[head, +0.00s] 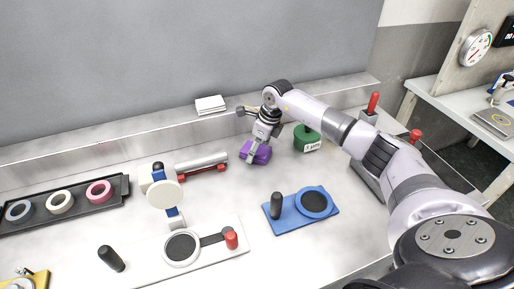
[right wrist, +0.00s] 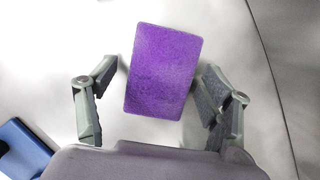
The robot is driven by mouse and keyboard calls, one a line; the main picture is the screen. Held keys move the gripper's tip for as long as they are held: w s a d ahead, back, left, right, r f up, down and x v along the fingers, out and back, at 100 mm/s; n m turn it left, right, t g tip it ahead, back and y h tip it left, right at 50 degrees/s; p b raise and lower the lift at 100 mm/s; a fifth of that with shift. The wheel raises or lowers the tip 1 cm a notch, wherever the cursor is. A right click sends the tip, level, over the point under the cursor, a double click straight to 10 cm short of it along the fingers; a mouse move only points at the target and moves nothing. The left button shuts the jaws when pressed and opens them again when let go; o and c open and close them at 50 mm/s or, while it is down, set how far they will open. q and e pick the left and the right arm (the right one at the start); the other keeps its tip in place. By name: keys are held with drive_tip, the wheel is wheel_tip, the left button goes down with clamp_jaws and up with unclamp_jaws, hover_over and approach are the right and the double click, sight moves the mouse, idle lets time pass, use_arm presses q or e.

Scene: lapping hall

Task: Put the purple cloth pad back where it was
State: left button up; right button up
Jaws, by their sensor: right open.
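The purple cloth pad (head: 256,152) lies on the pale bench top, left of the green round container. In the right wrist view the pad (right wrist: 163,72) shows as a slightly tilted purple rectangle between the fingers. My right gripper (head: 253,148) is directly above the pad. Its fingers (right wrist: 162,85) are spread on either side of the pad. A gap shows on the left side, and the right finger is close to the pad's edge; whether it touches I cannot tell. My left gripper is not in view.
A green labelled container (head: 306,138) stands right of the pad. A blue plate (head: 301,212) with a black knob is in front, and a silver cylinder (head: 201,163) lies to the left. A black tray (head: 75,203) holds coloured rings. White pads (head: 210,104) lie on the back ledge.

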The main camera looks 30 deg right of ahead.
sight(266, 152)
drive_tip(key=b+v, duration=0.1)
drive_tip(key=v, duration=1.1)
drive_tip(key=shift+r, duration=0.2)
